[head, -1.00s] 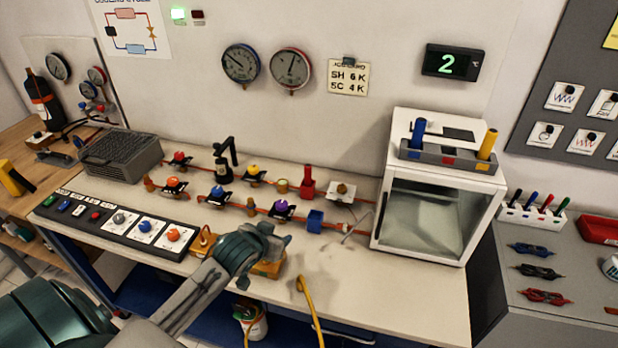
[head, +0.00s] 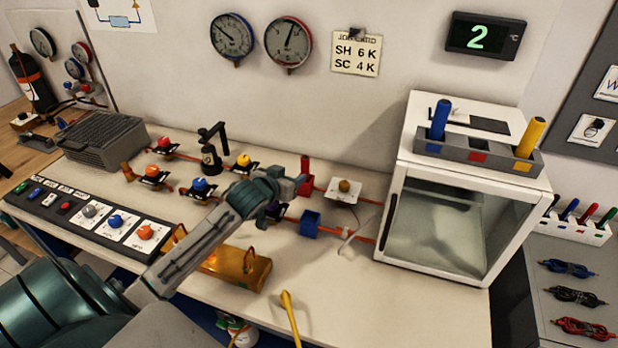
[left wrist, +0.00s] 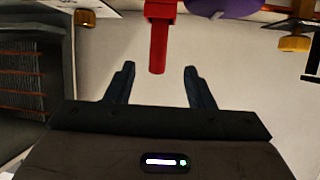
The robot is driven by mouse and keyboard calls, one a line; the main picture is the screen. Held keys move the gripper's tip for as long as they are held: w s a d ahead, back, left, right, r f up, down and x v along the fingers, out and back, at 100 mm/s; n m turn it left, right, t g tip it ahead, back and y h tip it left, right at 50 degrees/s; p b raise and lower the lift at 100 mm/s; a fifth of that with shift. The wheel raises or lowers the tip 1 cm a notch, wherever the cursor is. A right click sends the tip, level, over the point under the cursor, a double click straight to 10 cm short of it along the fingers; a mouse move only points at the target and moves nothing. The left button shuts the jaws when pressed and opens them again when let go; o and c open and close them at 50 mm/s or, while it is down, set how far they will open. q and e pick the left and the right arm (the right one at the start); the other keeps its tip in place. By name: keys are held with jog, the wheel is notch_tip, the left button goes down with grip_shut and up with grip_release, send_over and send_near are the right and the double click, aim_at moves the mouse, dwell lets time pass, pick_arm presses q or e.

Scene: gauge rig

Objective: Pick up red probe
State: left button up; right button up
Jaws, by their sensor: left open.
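The red probe (head: 305,165) stands upright on the bench, with a wider red part at its base. In the left wrist view the red probe (left wrist: 158,48) shows straight ahead, its near end just beyond and between the fingertips. My left gripper (head: 290,184) is open and empty, close to the probe in the head view. Its two dark fingers (left wrist: 158,72) are spread apart in the wrist view. The gripper partly hides the purple-knobbed valve (head: 276,207). The right gripper is not in view.
Valves on orange piping (head: 200,188) lie to the left. The front right bench is clear.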

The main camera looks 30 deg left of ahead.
aim_at(303, 168)
pick_arm(q)
jog(key=x, duration=0.4)
jog(key=shift+w+f+p, duration=0.15)
jog(key=shift+w+p, duration=0.05)
jog(key=shift+p, duration=0.2)
jog(key=shift+w+a+f, duration=0.1)
jog(key=shift+w+f, duration=0.25)
jog(key=shift+w, duration=0.3)
jog(key=p+x, duration=0.1)
jog(key=x, duration=0.1)
jog(key=p+x, duration=0.1)
jog(key=x, duration=0.2)
jog(key=shift+w+r, duration=0.15)
jog(key=shift+r, duration=0.05)
jog(key=shift+w+f, duration=0.2)
jog(key=shift+c, duration=0.4)
grip_shut()
